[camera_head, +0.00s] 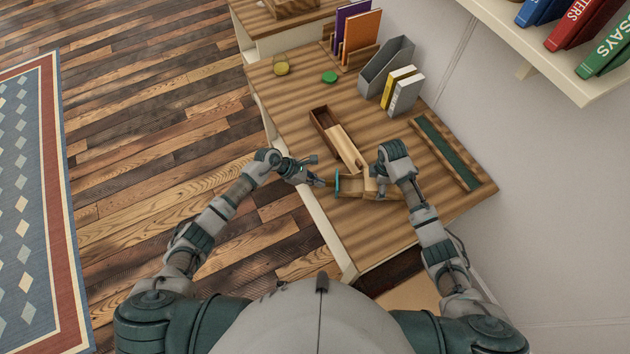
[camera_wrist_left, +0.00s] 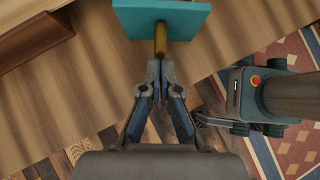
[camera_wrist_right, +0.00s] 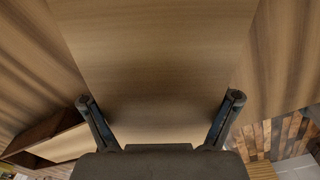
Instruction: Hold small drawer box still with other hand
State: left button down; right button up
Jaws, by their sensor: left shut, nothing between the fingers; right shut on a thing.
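The small drawer box (camera_head: 351,186) is pale wood with a teal front (camera_head: 337,184) and lies on the desk near its front left edge. My right gripper (camera_head: 379,184) is shut on its body; in the right wrist view the fingers sit wide apart on either side of the box (camera_wrist_right: 155,60). My left gripper (camera_head: 319,181) is shut and empty at the teal front. In the left wrist view its fingertips (camera_wrist_left: 160,66) meet at the end of a brown knob (camera_wrist_left: 160,38) that sticks out of the teal front (camera_wrist_left: 185,20). The drawer's inside is hidden there.
A green-lined tray (camera_head: 446,150) lies to the right.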

aim_at(331, 181)
pick_arm(q)
jog(key=d, duration=0.9)
jog(key=shift+w, duration=0.25)
jog(key=shift+r, duration=0.1)
jog(key=a, duration=0.3)
jog(key=shift+a+f, duration=0.2)
jog(key=shift+a, duration=0.2)
pick_arm(e)
jog(key=shift+f, duration=0.1)
pick_arm(q)
jog(key=v, duration=1)
jog(key=shift+a, duration=0.25)
pick_arm(e)
jog(key=o, duration=1.2)
